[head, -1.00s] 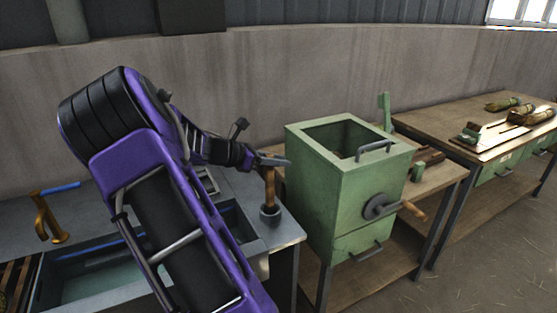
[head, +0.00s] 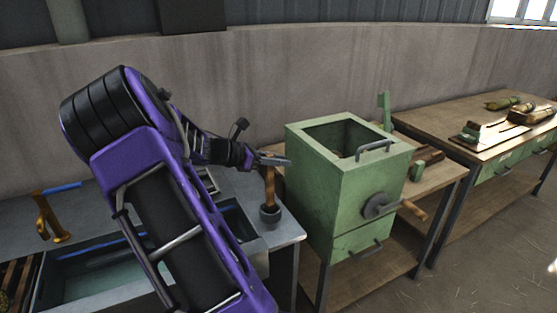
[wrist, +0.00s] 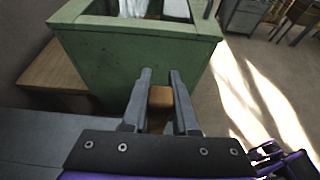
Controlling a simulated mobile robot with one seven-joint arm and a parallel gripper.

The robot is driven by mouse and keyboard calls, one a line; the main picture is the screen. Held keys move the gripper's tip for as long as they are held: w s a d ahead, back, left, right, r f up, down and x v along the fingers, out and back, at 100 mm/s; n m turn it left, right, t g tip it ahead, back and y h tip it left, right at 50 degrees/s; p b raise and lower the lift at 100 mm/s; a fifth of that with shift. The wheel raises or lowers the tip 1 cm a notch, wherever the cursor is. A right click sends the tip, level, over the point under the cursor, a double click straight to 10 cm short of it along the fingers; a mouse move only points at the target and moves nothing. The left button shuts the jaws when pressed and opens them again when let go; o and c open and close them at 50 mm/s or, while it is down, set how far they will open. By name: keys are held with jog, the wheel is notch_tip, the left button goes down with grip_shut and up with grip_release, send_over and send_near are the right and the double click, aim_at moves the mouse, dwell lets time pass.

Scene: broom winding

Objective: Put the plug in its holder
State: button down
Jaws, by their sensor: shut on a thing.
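The plug (head: 270,187) has an upright brown wooden handle. Its lower end meets a dark round cup-like piece (head: 270,214) at the right corner of the grey sink counter. I cannot tell whether this dark piece is the holder or part of the plug. My gripper (head: 283,162) is shut on the top of the handle, coming in from the left. In the wrist view my gripper's fingers (wrist: 161,82) stand on either side of the brown handle end (wrist: 161,97). The plug's lower part is hidden there.
A green metal box (head: 345,195) with an open top and a side crank stands just right of the plug. The sink basin (head: 100,278) is at the lower left, with a brass tap (head: 48,218) behind it. A wooden workbench (head: 425,115) stands farther right.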

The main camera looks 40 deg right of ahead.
jog(key=shift+f, duration=0.6)
jog(key=c, duration=1)
grip_release()
jog(key=shift+o, duration=0.2)
jog(key=p+v, duration=0.5)
jog(key=v, duration=0.6)
jog(key=shift+p, duration=0.35)
